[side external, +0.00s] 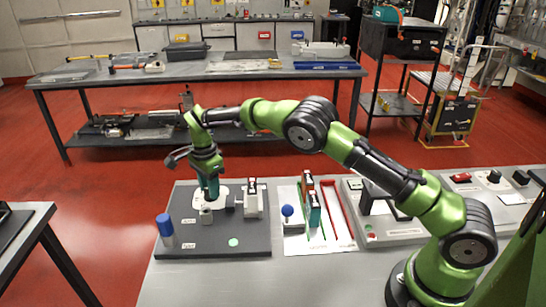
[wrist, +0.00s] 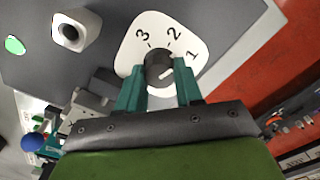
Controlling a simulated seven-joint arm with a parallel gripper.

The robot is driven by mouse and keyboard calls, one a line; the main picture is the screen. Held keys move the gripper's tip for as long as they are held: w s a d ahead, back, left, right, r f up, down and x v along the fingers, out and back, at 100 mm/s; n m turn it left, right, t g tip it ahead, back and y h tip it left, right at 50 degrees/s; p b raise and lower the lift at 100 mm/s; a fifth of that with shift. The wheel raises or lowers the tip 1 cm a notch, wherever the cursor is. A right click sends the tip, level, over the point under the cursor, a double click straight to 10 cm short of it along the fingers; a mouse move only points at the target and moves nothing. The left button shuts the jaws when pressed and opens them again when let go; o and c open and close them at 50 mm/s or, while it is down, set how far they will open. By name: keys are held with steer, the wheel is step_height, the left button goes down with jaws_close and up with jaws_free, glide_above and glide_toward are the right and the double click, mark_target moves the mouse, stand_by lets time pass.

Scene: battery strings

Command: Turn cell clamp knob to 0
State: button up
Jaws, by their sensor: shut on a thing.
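The cell clamp knob (wrist: 154,62) is a dark round knob on a white dial plate (wrist: 134,58) marked 3, 2 and 1 in the wrist view. My gripper (wrist: 159,76) is shut on the knob, with one teal finger on each side of it. No 0 mark is visible; that part of the dial is behind my gripper. In the side view my gripper (side external: 210,195) points down over the white dial plate (side external: 223,189), and the knob is hidden there.
The dark board (side external: 245,245) also carries a blue-topped cylinder (side external: 165,226), a small grey block (side external: 206,213), a green disc (side external: 233,242) and a white clamp-like block (side external: 252,204) close to my gripper's right. A blue ball-topped part (side external: 287,211) stands farther right.

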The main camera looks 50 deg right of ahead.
steer(key=shift+m, duration=0.9)
steer(key=shift+m, duration=1)
steer(key=m, duration=0.3)
steer(key=shift+r+m, duration=0.1)
steer(key=shift+m, duration=0.3)
steer(key=m, duration=0.5)
steer(key=shift+m, duration=1)
steer(key=o, duration=0.9)
